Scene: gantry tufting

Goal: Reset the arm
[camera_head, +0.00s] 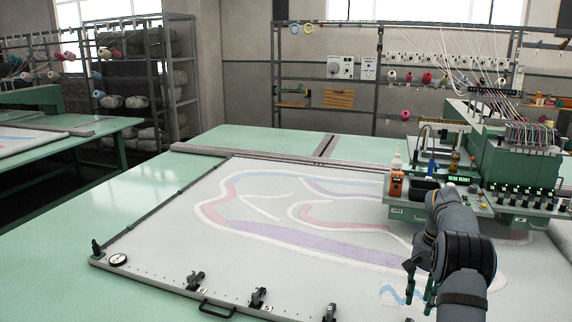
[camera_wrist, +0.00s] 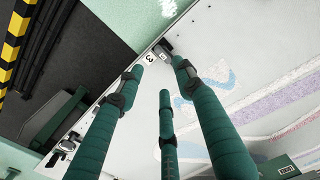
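My arm reaches in from the lower right of the head view. My gripper (camera_head: 420,284) hangs fingers-down over the front right of the pale tufting cloth (camera_head: 150,245). In the wrist view, the green fingers of my gripper (camera_wrist: 158,78) are spread apart with nothing between them. The fingertips appear above the cloth near the frame's front edge. I cannot tell their exact height. My arm hides part of the cloth and frame.
A green tufting machine (camera_head: 515,165) stands at right, with bottles and a dark tray (camera_head: 424,188) on its ledge. Black clamps (camera_head: 195,280) and a handle (camera_head: 216,310) line the frame's front edge. The green table's left side (camera_head: 95,215) is clear.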

